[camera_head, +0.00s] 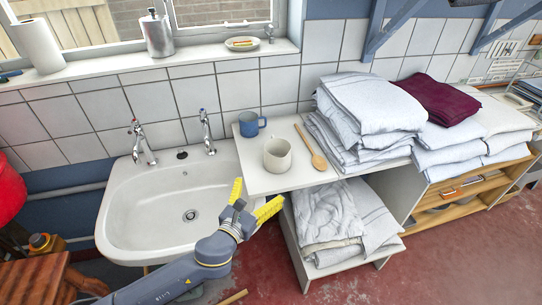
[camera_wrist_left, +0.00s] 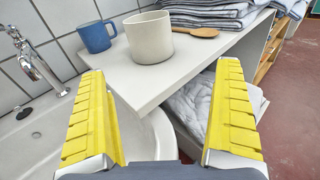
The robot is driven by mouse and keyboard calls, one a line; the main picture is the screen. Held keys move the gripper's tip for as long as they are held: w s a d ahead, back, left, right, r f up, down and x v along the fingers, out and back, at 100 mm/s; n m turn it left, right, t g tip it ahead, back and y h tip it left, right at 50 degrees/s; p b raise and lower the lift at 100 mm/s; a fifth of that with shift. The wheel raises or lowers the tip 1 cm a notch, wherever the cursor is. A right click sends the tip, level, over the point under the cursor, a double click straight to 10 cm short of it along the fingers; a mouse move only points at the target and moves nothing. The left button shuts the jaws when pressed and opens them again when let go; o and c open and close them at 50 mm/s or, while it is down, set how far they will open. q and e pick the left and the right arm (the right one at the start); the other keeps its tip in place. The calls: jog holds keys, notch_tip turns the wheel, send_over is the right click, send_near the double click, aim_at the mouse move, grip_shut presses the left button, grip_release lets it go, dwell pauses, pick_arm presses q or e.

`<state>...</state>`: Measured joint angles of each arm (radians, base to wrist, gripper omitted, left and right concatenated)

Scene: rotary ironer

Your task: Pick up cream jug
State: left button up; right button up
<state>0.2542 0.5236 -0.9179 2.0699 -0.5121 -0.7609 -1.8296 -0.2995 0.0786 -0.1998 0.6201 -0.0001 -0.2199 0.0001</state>
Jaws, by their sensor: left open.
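The cream jug (camera_head: 278,155) stands upright on the white shelf top (camera_head: 254,178), near its front left part. In the left wrist view the jug (camera_wrist_left: 149,38) is ahead of my gripper, between the lines of the two fingers and beyond their tips. My left gripper (camera_head: 252,202) has yellow padded fingers, is open and empty, and is in front of the shelf edge beside the sink. Its spread fingers also show in the left wrist view (camera_wrist_left: 165,85). The jug is apart from the fingers. My right gripper is not in view.
A blue mug (camera_head: 250,125) stands just behind the jug, and a wooden spoon (camera_head: 312,150) lies to its right. Folded linen (camera_head: 365,105) is stacked further right. The sink (camera_head: 155,210) with two taps is at left. Linen (camera_head: 335,215) fills the lower shelf.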

aim_at(272, 158)
pick_arm(q)
jog(key=shift+n+t, duration=0.3)
jog(key=w+d+r, duration=0.1)
jog(key=w, duration=0.3)
jog(key=w+d, duration=0.1)
jog(key=w, duration=0.3)
jog(key=w+d+r, duration=0.1)
jog(key=w, duration=0.3)
jog(key=shift+d+r, duration=0.1)
jog(key=shift+r, duration=0.25)
jog(key=shift+x, duration=3.15)
jog(key=shift+c, duration=0.2)
jog(key=c, duration=1.2)
